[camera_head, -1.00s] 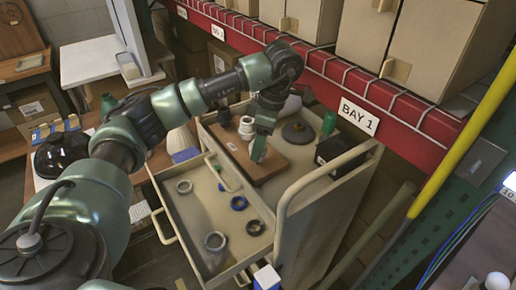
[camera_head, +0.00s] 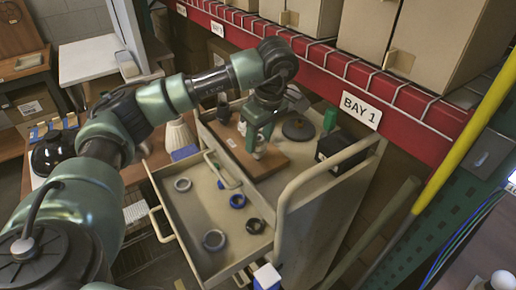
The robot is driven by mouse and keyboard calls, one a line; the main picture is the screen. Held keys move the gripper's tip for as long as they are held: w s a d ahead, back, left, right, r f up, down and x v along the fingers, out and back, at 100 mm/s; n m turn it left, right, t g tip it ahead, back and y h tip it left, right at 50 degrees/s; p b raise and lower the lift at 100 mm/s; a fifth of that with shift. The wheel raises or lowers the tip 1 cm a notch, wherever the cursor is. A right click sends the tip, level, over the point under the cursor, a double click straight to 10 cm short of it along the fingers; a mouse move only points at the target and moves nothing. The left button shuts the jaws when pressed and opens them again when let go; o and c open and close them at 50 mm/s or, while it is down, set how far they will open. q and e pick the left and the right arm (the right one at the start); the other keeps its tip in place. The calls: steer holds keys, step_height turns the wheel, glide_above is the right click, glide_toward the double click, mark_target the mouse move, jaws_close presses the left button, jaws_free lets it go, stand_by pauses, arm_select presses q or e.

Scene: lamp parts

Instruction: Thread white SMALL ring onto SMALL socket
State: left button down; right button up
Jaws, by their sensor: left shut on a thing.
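My left gripper (camera_head: 259,138) comes down from above over the brown board (camera_head: 272,165) on top of the cart. It is shut on a small pale piece (camera_head: 258,154) at its fingertips, largely hidden by the fingers; I cannot clearly tell its ring shape. A white socket piece (camera_head: 242,128) stands on the board just left of the gripper, partly covered. Which socket is the small one is hard to tell at this size. My right gripper is not in view.
A black box (camera_head: 340,150), a dark disc (camera_head: 298,129) and a green piece (camera_head: 330,120) stand right of the board. The cart's handle rail (camera_head: 315,180) rises in front.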

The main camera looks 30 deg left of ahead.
arm_select(q)
steer(key=m+b, duration=0.1)
steer(key=m, duration=0.2)
steer(key=shift+a+f+t, duration=0.1)
steer(key=shift+t, duration=0.3)
steer(key=m+b, duration=0.1)
steer(key=m, duration=0.3)
steer(key=shift+t+h, duration=0.3)
steer(key=shift+h, duration=0.1)
steer(key=c, duration=0.9)
jaws_free()
